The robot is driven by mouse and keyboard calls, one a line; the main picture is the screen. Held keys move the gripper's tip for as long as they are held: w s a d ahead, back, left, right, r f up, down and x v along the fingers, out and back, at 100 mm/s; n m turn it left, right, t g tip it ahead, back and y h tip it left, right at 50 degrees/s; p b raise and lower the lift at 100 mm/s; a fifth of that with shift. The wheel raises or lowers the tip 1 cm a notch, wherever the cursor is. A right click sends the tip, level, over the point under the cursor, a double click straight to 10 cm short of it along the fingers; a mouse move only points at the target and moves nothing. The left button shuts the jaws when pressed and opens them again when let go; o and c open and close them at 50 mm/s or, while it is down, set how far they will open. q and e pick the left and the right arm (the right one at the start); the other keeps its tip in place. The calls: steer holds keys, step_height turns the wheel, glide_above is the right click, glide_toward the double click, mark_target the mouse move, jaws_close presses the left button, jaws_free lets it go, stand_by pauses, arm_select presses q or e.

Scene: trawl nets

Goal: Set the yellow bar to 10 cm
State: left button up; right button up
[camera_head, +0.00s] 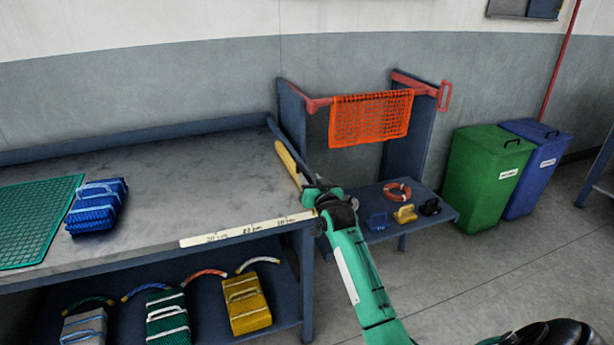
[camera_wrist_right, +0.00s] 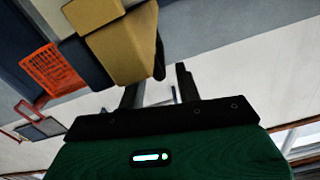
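The strip carries several handwritten centimetre marks, too blurred to read surely. My right gripper (camera_head: 308,188) is at the bar's near end, its fingers mostly hidden in the head view. In the right wrist view the yellow bar (camera_wrist_right: 128,48) looms close and covers part of one finger. The fingers of the right gripper (camera_wrist_right: 160,88) stand apart, with a gap between the bar and the other finger. My left gripper is not in view.
A blue net bundle (camera_head: 97,205) and green net (camera_head: 35,220) lie on the bench's left. An orange net (camera_head: 370,118) hangs on a red rail behind my right arm. Green (camera_head: 488,175) and blue (camera_head: 532,165) bins stand right. The bench's middle is clear.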

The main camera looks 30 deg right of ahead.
steer(key=shift+x, duration=1.7)
steer(key=shift+c, duration=0.4)
jaws_close()
